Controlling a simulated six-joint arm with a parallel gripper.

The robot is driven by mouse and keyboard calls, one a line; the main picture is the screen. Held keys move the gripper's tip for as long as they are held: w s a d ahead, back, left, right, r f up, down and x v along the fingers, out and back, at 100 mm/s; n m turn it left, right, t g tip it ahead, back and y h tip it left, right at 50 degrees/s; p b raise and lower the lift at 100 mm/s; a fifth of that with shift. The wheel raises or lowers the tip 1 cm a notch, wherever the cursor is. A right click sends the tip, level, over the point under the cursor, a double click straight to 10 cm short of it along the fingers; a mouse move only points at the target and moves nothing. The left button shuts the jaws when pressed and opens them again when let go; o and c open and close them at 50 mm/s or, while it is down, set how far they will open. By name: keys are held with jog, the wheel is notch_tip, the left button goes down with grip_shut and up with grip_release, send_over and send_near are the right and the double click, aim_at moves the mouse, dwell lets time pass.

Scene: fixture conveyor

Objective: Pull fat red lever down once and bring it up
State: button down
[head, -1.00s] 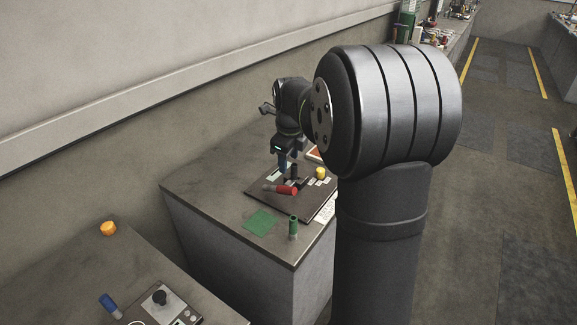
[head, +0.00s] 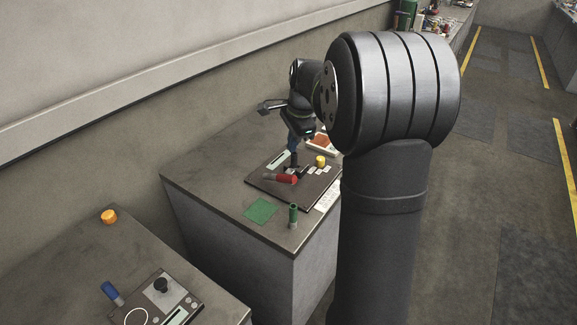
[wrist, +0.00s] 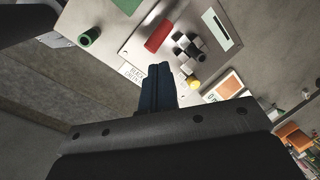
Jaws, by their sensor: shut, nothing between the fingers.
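My gripper (head: 294,150) is above the back of the panel, behind the lever. In the wrist view its blue fingers (wrist: 157,68) are together and empty, apart from the lever in the picture. The lever's pivot is not clear.
A yellow knob (head: 320,161) and small switches are on the panel. A green upright cylinder (head: 293,215) and a green square (head: 261,210) are in front. A nearer bench has a blue handle (head: 112,293) and an orange button (head: 109,216).

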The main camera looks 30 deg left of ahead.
jog(key=w+n, duration=0.1)
jog(key=n, duration=0.5)
jog(key=n+g+y, duration=0.2)
jog(key=n, duration=1.5)
send_over(295, 180)
jog(key=w+a, duration=0.2)
jog(key=a, duration=0.3)
jog(key=f, duration=0.7)
jog(key=shift+s+d+f, duration=0.1)
jog(key=shift+d+f, duration=0.1)
jog(key=shift+f, duration=0.2)
jog(key=shift+s+d+f, duration=0.15)
jog(key=shift+d+f, duration=0.15)
jog(key=shift+f, duration=0.2)
jog(key=shift+s+d+f, duration=0.1)
jog(key=shift+d+f, duration=0.15)
jog(key=shift+f, duration=0.25)
jog(key=shift+s+d+f, duration=0.1)
jog(key=shift+d+f, duration=0.05)
jog(key=shift+f, duration=0.4)
jog(key=shift+d+f, duration=0.45)
jog(key=shift+f, duration=0.3)
jog(key=shift+d+f, duration=0.4)
jog(key=shift+f, duration=0.35)
jog(key=shift+d+f, duration=0.45)
jog(key=shift+f, duration=0.3)
